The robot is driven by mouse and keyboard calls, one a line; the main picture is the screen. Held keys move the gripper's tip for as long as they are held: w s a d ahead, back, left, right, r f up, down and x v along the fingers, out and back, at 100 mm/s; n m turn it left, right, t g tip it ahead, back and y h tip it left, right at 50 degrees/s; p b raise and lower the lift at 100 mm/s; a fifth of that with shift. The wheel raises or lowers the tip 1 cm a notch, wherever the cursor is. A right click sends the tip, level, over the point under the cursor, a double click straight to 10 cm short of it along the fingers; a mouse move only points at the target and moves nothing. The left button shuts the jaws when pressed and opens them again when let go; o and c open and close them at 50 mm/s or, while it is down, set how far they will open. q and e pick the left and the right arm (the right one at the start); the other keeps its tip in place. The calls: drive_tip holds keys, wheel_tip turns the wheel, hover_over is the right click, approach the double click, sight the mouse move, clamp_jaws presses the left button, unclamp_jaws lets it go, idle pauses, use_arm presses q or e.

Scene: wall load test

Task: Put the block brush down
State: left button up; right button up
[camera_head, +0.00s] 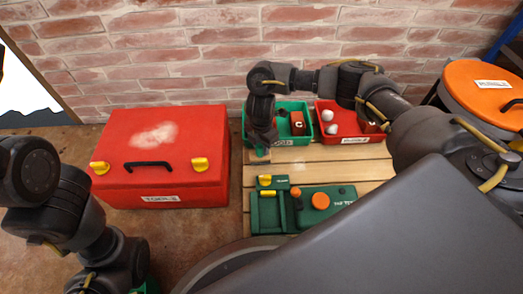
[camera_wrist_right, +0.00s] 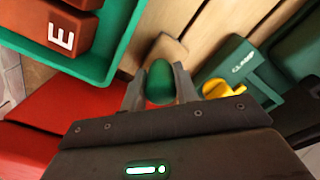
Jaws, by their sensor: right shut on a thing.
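The block brush (camera_wrist_right: 159,80) shows in the right wrist view as a rounded green handle between the two fingers, with a tan piece (camera_wrist_right: 169,48) just beyond it. My right gripper (camera_wrist_right: 160,92) is shut on the green handle. In the head view my right gripper (camera_head: 260,146) points down at the left edge of the wooden bench, just in front of the green bin, and mostly hides the brush. I cannot tell whether the brush touches the bench. Only links of my left arm show at the left; its gripper is out of view.
A green bin (camera_head: 283,141) and a red bin (camera_head: 352,138) with lettered blocks and pale balls stand at the back of the slatted bench (camera_head: 340,171). A green tester (camera_head: 340,194) and clamp lie in front. A red toolbox (camera_head: 165,180) is left, an orange-lidded bucket (camera_head: 480,86) right.

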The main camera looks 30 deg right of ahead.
drive_tip(key=shift+f, duration=0.55)
drive_tip(key=shift+r, duration=0.15)
drive_tip(key=o, duration=1.1)
